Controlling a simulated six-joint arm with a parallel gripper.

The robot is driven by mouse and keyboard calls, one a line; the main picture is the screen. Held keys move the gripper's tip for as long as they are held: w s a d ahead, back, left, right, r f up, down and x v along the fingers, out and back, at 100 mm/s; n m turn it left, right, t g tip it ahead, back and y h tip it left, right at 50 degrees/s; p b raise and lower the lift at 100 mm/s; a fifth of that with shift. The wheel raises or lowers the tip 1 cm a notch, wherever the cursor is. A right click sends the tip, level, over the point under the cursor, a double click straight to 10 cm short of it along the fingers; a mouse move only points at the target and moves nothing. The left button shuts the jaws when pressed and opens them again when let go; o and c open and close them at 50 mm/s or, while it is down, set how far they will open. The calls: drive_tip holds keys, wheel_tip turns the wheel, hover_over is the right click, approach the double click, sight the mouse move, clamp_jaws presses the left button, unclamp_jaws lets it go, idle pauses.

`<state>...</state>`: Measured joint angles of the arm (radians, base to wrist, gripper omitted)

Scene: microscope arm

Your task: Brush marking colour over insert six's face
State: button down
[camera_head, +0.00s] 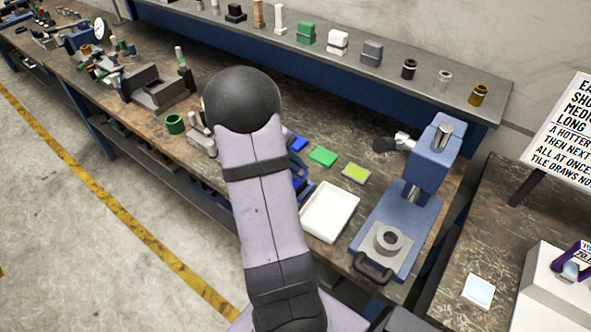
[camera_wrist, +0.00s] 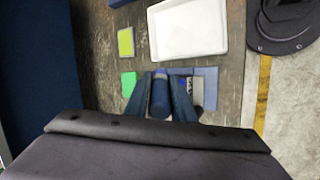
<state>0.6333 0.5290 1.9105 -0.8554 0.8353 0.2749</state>
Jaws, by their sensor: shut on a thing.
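My gripper (camera_wrist: 162,92) is shut on a dark blue cylinder (camera_wrist: 160,100), which stands between its two fingers in the wrist view. The cylinder could be a marker or brush handle; its working end is hidden. In the head view my arm covers the gripper, and only blue parts show beside it. A blue flat piece (camera_wrist: 206,80) lies just right of the fingers, with a small grey item on it. I cannot pick out insert six or its face, and no numbers are readable.
A white tray (camera_head: 329,213), a yellow-green pad (camera_head: 355,174) and a green pad (camera_head: 323,156) lie on the bench nearby. A blue press (camera_head: 392,225) with a grey ring on its base stands right of the tray. A shelf (camera_head: 430,80) with small parts runs behind.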

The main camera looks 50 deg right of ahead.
drive_tip(key=shift+r+p, duration=0.95)
drive_tip(key=shift+r, duration=0.8)
drive_tip(key=shift+w+a, duration=0.3)
drive_tip(key=shift+w, duration=0.15)
drive_tip(key=w+a+f+n+t+h, duration=0.15)
drive_tip(key=w+a+n, duration=0.25)
drive_tip(key=w+a, duration=0.5)
drive_tip(key=w+a+f+n+t+y, duration=0.1)
drive_tip(key=w+a+n+t, duration=0.35)
drive_tip(key=a, duration=0.85)
drive_tip(key=w+a+f, duration=0.2)
drive_tip(key=a, duration=0.9)
drive_tip(key=s+m+g, duration=0.1)
drive_tip(key=s+a+m+g, duration=0.1)
drive_tip(key=s+m, duration=0.1)
drive_tip(key=s+a+m+g, duration=0.1)
drive_tip(key=s+m+g, duration=0.1)
drive_tip(key=shift+s+a+r, duration=0.1)
drive_tip(key=shift+a+r, duration=0.15)
